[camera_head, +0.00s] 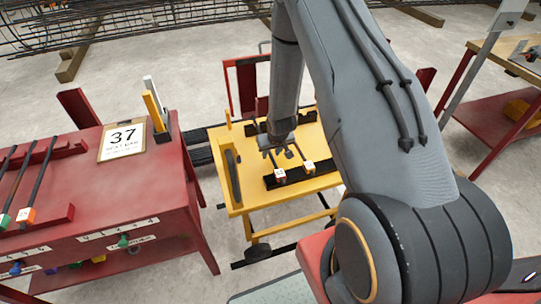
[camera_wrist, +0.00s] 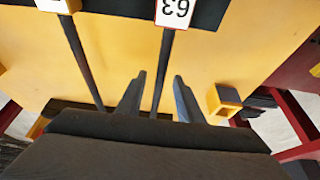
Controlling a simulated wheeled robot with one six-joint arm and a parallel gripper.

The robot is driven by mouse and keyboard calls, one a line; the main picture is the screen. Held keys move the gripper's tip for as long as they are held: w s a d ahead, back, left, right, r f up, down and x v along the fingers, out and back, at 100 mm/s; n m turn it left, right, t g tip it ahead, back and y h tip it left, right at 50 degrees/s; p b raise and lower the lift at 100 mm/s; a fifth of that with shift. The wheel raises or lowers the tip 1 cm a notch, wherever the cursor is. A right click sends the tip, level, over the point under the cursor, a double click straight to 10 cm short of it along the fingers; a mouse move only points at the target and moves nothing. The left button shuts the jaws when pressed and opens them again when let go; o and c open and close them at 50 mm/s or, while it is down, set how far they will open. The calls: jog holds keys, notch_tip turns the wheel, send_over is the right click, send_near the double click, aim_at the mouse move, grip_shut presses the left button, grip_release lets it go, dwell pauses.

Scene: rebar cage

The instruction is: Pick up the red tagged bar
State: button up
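Two dark bars lie on the yellow cart (camera_head: 240,196). The right bar in the wrist view (camera_wrist: 163,68) has a tag reading 63 upside down (camera_wrist: 174,12); the left bar (camera_wrist: 82,62) has a tag (camera_wrist: 58,4) cut off by the frame. In the head view the tags (camera_head: 280,175) (camera_head: 309,168) sit at the cart's front, their exact colour hard to tell. My gripper (camera_wrist: 159,77) is open over the cart, its fingers either side of the 63 bar. I cannot tell its height.
A red rack (camera_head: 95,200) at left holds more bars, with a green tag (camera_head: 4,221) and an orange tag (camera_head: 28,215), and a card reading 37 (camera_head: 123,139). A black notched support (camera_head: 325,167) crosses the cart's front. A yellow block (camera_wrist: 223,98) stands right of my fingers.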

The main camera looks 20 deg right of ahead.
grip_shut()
dwell(1.3)
